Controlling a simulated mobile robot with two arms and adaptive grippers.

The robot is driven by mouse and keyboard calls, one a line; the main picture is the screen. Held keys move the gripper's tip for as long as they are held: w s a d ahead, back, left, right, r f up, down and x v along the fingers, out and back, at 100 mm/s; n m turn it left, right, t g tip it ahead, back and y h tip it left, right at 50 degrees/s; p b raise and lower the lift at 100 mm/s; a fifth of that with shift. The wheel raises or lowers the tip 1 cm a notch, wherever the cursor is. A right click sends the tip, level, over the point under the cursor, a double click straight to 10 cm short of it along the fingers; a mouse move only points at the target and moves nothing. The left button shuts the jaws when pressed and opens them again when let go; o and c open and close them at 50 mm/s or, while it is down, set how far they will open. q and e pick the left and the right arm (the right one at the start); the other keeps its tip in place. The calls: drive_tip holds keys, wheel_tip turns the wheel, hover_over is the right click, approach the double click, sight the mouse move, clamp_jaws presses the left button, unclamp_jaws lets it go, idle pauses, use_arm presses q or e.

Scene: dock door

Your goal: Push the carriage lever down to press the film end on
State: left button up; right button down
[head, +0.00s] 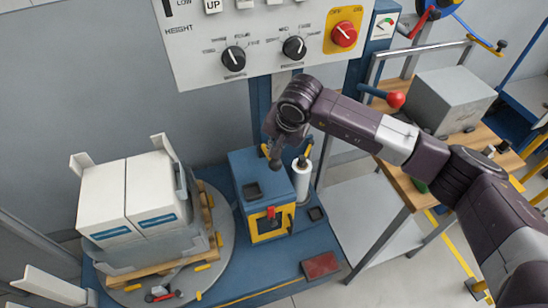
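The blue film carriage (246,168) stands on the blue base, with a yellow front and a small red tab (271,212) on it. A white film roll (302,178) stands upright at its right side. A lever with a red ball knob (396,99) on a blue rod sticks out to the right, behind my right arm; I cannot tell which red handle is the carriage lever. My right gripper (276,160) points down over the carriage's back right, left of the roll. Its fingers are small and dark, and contact is unclear. The film end is not distinguishable. My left gripper is not in view.
White boxes (102,190) stand on a wooden pallet on the grey turntable (228,238) at left. A control panel (190,60) with knobs and a red switch (344,34) is above. A wooden bench (402,184) with a grey box (448,96) is at right.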

drive_tip(key=shift+r, duration=0.2)
drive_tip(key=r, duration=0.1)
drive_tip(key=w+r, duration=0.1)
drive_tip(key=r, duration=0.1)
drive_tip(key=w+r, duration=0.1)
drive_tip(key=shift+a+r+p, duration=0.3)
drive_tip(key=shift+a, duration=0.05)
idle(1.0)
